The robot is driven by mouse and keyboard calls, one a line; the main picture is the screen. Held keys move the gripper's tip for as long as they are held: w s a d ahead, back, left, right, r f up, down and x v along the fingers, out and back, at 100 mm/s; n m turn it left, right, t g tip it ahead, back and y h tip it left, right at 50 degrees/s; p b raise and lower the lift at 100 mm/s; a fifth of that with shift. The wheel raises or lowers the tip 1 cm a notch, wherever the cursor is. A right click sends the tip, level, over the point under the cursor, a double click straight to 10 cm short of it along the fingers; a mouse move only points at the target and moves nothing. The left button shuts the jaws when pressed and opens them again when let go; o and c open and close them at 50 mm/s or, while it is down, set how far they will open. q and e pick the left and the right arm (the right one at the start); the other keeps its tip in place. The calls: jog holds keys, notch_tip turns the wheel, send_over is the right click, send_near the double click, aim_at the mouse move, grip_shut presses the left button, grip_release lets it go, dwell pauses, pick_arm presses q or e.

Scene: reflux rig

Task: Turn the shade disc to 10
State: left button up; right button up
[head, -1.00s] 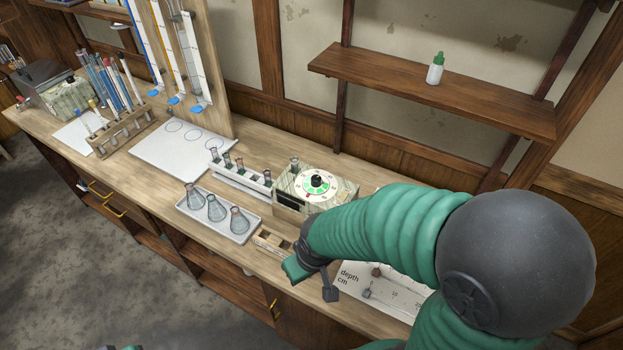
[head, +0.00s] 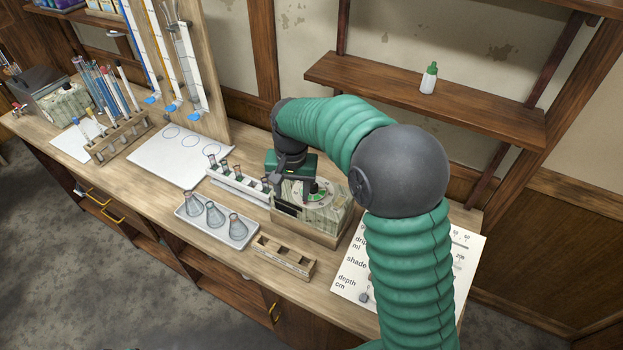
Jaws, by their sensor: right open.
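I cannot tell whether a finger touches the disc or knob. My left gripper is not in view.
A white tray with flasks (head: 184,223), a white tube rack (head: 230,185) and an empty wooden rack (head: 284,262) stand close to the box. A shelf (head: 470,112) with a green-capped bottle (head: 428,78) hangs behind. Bare bench lies in front of the wooden rack.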

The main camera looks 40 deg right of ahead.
jog(key=w+d+r+m+p, duration=0.1)
jog(key=w+d+r+m, duration=0.3)
jog(key=d, duration=0.2)
notch_tip(320, 180, up, 3)
jog(key=m+g, duration=0.1)
jog(key=m, duration=0.2)
send_over(313, 185)
notch_tip(313, 185, down, 16)
jog(key=p, duration=0.3)
jog(key=shift+d+f+p, duration=0.15)
jog(key=shift+f+p, duration=0.1)
jog(key=shift+p, duration=0.1)
jog(key=shift+c, duration=0.7)
jog(key=shift+r, duration=0.1)
grip_shut()
